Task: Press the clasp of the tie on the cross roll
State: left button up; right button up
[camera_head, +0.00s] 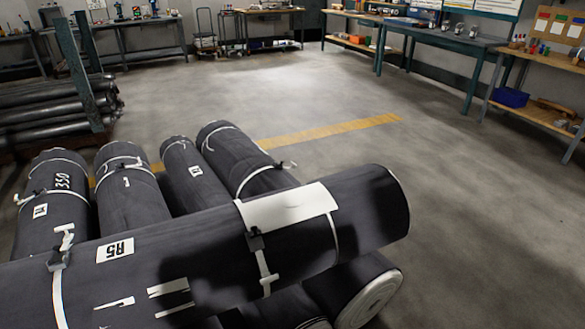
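The cross roll (185,255), dark grey with an "R5" label, lies across several other grey rolls, from the lower left to the right middle. A white tie (265,270) with a dark clasp (255,240) goes round it near the middle, beside a white patch (287,206). A second white tie (59,290) with a dark clasp (57,260) is round its left part. A thin white band (334,233) circles it further right. I cannot tell whether either clasp is closed. Neither of my grippers is in view.
Several rolls (130,195) with white ties lie under and behind the cross roll; one white roll end (376,298) shows at lower right. A rack of dark rolls (55,115) stands at left. Workbenches (450,38) line the back and right. The floor (440,160) between is clear.

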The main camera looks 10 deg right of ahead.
aim_at(254, 228)
jog(key=k, duration=1.3)
jog(key=z, duration=0.85)
jog(key=i, duration=0.65)
jog(key=z, duration=0.8)
jog(key=i, duration=0.95)
jog(key=u, duration=0.9)
jog(key=i, duration=0.6)
jog(key=u, duration=0.7)
